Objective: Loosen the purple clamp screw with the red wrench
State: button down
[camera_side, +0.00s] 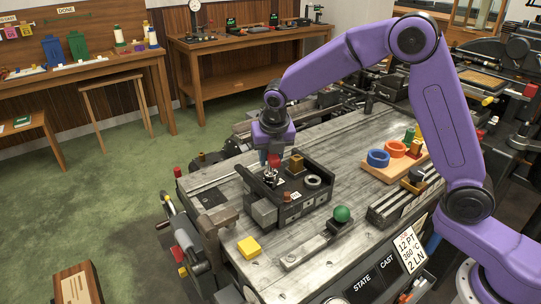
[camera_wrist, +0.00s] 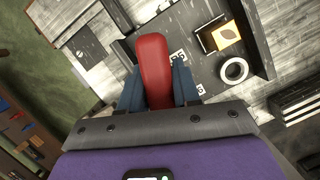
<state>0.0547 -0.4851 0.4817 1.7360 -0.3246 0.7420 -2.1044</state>
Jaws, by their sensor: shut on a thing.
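My gripper (camera_wrist: 157,88) is shut on the red wrench (camera_wrist: 153,62), which lies between its two blue-grey fingers in the wrist view. In the side view the gripper (camera_side: 272,157) points down over the left part of the dark fixture tray (camera_side: 322,200). The red end of the wrench (camera_side: 274,160) shows just below the fingers. The working end of the wrench is not clear in either view. I cannot make out the purple clamp screw in either view, so I cannot tell whether the wrench touches it.
A brass block (camera_side: 296,164) and a pale ring (camera_side: 313,181) sit in the tray. A green knob (camera_side: 342,214) and a yellow block (camera_side: 249,247) are in front. A wooden rack (camera_side: 376,172) with blue and orange rings stands to the right. The bench between is mostly clear.

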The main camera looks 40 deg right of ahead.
jog(key=shift+r, duration=0.1)
jog(key=shift+r, duration=3.45)
jog(key=c, duration=1.4)
grip_release()
grip_shut()
